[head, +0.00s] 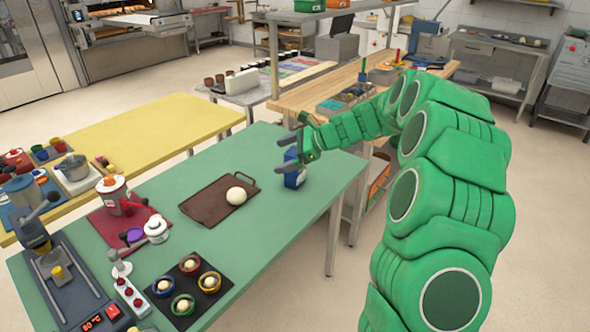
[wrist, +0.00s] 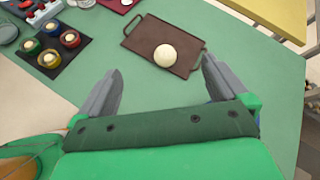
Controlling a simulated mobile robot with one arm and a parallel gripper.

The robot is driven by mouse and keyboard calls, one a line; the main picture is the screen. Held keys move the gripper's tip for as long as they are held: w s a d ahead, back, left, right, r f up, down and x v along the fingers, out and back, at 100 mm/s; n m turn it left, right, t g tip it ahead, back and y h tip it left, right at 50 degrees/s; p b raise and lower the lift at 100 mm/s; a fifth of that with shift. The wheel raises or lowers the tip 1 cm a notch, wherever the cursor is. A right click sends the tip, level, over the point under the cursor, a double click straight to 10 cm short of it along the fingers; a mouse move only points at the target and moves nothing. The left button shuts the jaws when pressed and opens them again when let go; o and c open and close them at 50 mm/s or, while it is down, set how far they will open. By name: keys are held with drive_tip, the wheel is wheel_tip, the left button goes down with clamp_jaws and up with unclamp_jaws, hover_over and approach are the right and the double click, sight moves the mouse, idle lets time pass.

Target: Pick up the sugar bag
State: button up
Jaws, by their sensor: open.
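A small blue packet, which looks like the sugar bag (head: 294,179), stands upright near the right end of the green table in the head view. My gripper (head: 285,153) is right at it, with its fingers reaching left over and beside the top of the bag. The fingers cover part of the bag, and I cannot tell whether they touch it. In the wrist view my gripper (wrist: 161,68) is open, with no object clearly between its fingers. The bag is mostly or wholly hidden there behind the gripper body.
A brown tray (head: 205,211) with a pale dough ball (head: 236,196) lies left of the bag on the green table (head: 285,228). A dark mat (head: 212,268) with several ringed dough balls is nearer. A yellow table (head: 150,128) and a wooden counter (head: 310,92) stand beyond.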

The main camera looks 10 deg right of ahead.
drive_tip(key=w+d+f+m+t, duration=0.4)
drive_tip(key=w+d+f+m, duration=0.3)
drive_tip(key=w+d+f, duration=0.35)
drive_tip(key=w+a+f, duration=0.1)
drive_tip(key=w+a, duration=0.4)
drive_tip(key=w, duration=0.1)
drive_tip(key=shift+a+h, duration=0.25)
drive_tip(key=shift+h, duration=0.05)
drive_tip(key=c, duration=1.8)
drive_tip(key=shift+o, duration=0.2)
